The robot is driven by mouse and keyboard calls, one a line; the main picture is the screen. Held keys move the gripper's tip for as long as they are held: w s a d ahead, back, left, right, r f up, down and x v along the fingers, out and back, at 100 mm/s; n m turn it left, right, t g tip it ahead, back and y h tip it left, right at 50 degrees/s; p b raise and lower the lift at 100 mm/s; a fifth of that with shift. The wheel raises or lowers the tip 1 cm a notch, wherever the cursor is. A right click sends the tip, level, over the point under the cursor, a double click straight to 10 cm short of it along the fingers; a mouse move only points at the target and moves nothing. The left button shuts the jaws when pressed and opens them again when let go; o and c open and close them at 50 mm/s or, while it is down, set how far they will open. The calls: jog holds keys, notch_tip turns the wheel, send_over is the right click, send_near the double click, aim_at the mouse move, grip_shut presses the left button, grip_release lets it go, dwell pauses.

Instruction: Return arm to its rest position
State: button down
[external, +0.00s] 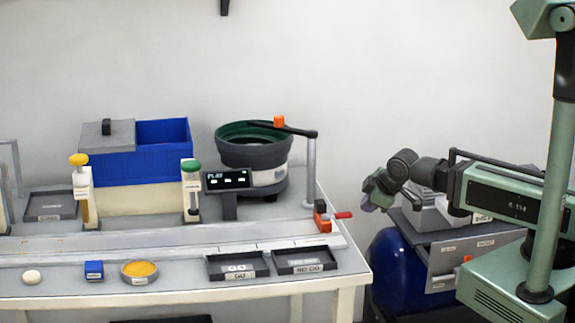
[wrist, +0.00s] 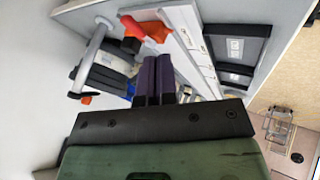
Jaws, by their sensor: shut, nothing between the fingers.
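My arm comes in from the right in the external view, its wrist bent and held in the air just right of the table. My gripper (external: 374,202) hangs at the arm's left end, clear of the table and apart from any object. In the wrist view my gripper (wrist: 155,78) shows two dark purple fingers side by side, closed together with nothing between them. The table (external: 345,285) lies to the left of my gripper.
A bowl feeder (external: 250,152) and a post with a swing arm (external: 311,175) stand at the table's right end, near a red-handled clamp (external: 323,218). Two black trays (external: 238,265) sit at the front. A blue tank (external: 392,265) stands below my gripper.

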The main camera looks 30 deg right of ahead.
jog(key=shift+v, duration=0.9)
jog(key=s+d+m+g, duration=0.2)
jog(key=d+m, duration=0.1)
jog(key=d, duration=0.2)
jog(key=s+d+f+m+g+h+p, duration=0.1)
jog(key=s+d+m+g, duration=0.1)
jog(key=d, duration=0.4)
jog(key=s+d+f+m+g, duration=0.1)
jog(key=s+d+m+g, duration=0.2)
jog(key=d+m, duration=0.3)
jog(key=shift+s+f+p, duration=0.15)
jog(key=shift+s+p, duration=0.15)
jog(key=shift+s, duration=0.35)
